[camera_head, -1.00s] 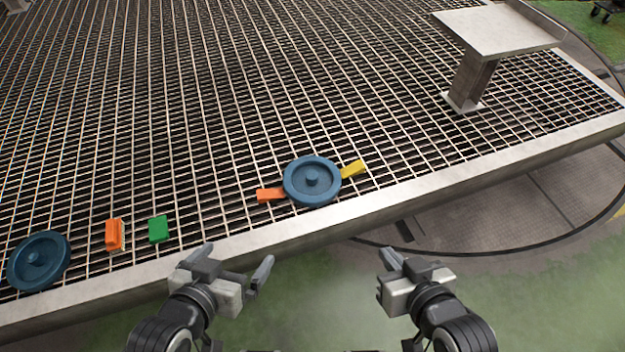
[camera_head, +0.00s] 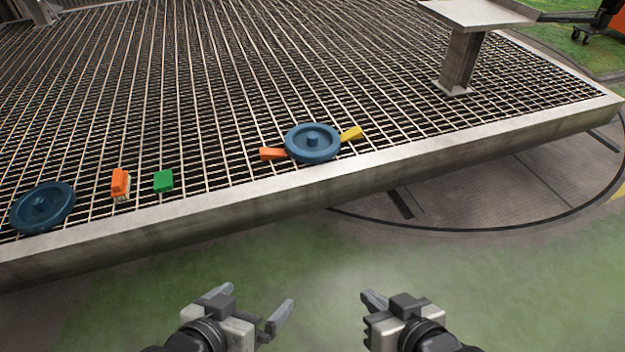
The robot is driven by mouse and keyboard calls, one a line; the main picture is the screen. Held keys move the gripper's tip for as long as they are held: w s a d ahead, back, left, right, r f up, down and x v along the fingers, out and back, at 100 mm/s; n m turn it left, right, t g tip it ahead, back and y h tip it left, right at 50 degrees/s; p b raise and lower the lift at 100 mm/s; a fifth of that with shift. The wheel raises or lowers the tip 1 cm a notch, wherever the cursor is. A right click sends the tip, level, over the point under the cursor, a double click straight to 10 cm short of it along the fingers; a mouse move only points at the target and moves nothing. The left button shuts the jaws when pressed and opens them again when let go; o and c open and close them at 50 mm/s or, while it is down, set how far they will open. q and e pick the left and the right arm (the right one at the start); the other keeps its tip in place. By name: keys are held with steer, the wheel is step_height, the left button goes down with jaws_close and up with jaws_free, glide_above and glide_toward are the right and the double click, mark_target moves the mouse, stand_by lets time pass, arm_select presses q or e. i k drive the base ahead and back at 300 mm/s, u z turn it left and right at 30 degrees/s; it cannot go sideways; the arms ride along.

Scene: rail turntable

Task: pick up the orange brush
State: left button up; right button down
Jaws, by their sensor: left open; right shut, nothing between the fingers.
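The orange brush (camera_head: 120,184) lies on the metal grating at the left, with pale bristles showing along its lower right side. It sits between a blue round lid-like disc (camera_head: 43,207) and a green block (camera_head: 163,181). My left gripper (camera_head: 254,309) is open and empty, below and right of the brush, in front of the platform's edge and well apart from it. My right gripper (camera_head: 369,318) is shut and empty, further right, also in front of the edge.
A second blue disc (camera_head: 312,142) lies near the edge, with an orange piece (camera_head: 271,154) and a yellow piece (camera_head: 351,133) at its sides. The grating (camera_head: 210,80) has a raised metal rim (camera_head: 225,200). A metal stand (camera_head: 461,60) rises at the back right.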

mark_target(120, 180)
steer(key=u, duration=0.8)
steer(key=k, duration=0.4)
steer(key=u, duration=0.65)
steer(key=i, duration=0.85)
steer(key=z, duration=0.6)
steer(key=i, duration=1.1)
steer(key=z, duration=0.3)
